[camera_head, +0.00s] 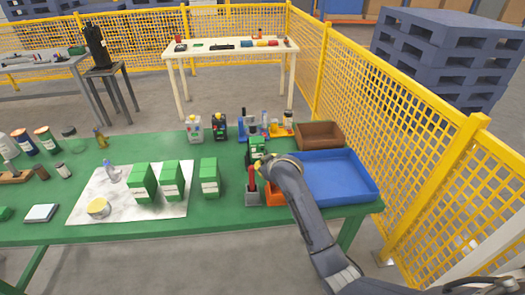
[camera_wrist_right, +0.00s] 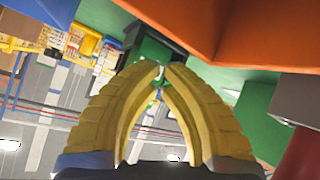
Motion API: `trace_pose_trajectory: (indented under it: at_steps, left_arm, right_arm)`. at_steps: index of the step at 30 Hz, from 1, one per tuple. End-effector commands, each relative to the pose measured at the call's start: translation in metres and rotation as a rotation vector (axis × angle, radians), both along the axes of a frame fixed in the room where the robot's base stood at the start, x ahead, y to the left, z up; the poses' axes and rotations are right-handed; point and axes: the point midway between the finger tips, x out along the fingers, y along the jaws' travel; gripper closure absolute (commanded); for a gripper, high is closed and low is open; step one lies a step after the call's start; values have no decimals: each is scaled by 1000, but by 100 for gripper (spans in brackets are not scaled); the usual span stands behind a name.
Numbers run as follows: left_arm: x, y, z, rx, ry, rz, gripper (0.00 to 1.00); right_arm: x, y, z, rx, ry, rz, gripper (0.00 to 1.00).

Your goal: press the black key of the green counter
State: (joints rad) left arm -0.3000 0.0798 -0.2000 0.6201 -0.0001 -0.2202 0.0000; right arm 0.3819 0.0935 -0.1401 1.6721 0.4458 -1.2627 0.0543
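The green counter (camera_head: 257,143) is a small green device with a pale face, standing towards the back right of the green table. My right gripper (camera_head: 259,163) is just in front of it and hides its lower part. In the right wrist view, a green block with dark parts, likely the counter (camera_wrist_right: 150,48), lies just beyond the fingertips. The yellow fingers of the right gripper (camera_wrist_right: 161,68) curve together, tips almost meeting, with nothing held between them. I cannot make out the black key or whether the fingers touch the counter. My left gripper is out of view.
An orange bin (camera_head: 275,198) and a red-handled grey item (camera_head: 252,190) are close to my right arm. Several green boxes (camera_head: 209,180) stand left. Small devices (camera_head: 219,127) line the back.

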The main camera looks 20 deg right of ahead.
Motion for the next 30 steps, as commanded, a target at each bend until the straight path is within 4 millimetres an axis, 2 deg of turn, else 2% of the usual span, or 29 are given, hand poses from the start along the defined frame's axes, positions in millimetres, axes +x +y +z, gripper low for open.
trace_pose_trajectory:
  at_steps: [10, 30]
  left_arm:
    - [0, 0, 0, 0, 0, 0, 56]
    - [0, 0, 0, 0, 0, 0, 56]
  right_arm:
    - [-22, 3, 0, 1, 0, -1, 100]
    - [-24, 4, 0, 1, -1, 0, 100]
